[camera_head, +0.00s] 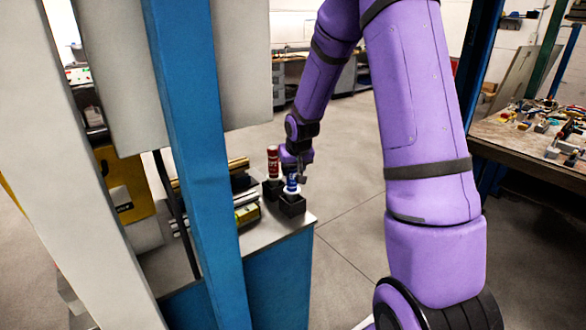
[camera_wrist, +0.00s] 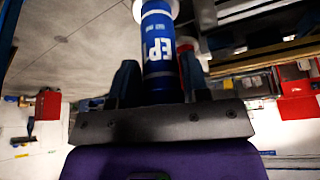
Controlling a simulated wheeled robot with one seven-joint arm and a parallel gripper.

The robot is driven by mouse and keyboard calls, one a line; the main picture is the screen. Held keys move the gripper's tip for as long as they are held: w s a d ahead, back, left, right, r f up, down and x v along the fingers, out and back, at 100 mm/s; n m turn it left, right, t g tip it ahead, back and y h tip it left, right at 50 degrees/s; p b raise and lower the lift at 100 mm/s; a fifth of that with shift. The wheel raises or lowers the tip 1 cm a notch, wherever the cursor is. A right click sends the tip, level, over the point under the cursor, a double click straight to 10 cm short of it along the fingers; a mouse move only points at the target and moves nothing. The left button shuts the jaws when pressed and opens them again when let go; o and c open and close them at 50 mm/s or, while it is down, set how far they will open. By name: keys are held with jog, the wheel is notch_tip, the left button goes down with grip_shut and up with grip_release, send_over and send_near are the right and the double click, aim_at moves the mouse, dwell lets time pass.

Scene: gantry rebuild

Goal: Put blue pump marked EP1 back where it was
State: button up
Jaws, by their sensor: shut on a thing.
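The blue pump (camera_head: 291,185) has a white end and stands roughly upright at the front corner of a bench. In the wrist view the blue pump (camera_wrist: 157,45) shows white letters "EP"; the rest of the mark is turned out of sight. My gripper (camera_head: 295,166) is shut on its upper part from above, and the gripper's fingers (camera_wrist: 160,85) sit on either side of it. The pump's white lower end is right at the top of a black square holder (camera_head: 292,204). I cannot tell whether it rests in it.
A red pump (camera_head: 273,162) stands in a second black holder (camera_head: 272,189), close behind and left. Metal rails (camera_head: 240,196) lie on the bench to the left. A blue post (camera_head: 200,150) stands in the foreground. Floor right of the bench is clear.

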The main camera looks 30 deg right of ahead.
jog(key=shift+f, duration=0.6)
jog(key=o, duration=1.1)
jog(key=shift+c, duration=0.2)
jog(key=shift+r, duration=0.2)
jog(key=v, duration=1.2)
jog(key=shift+r, duration=0.4)
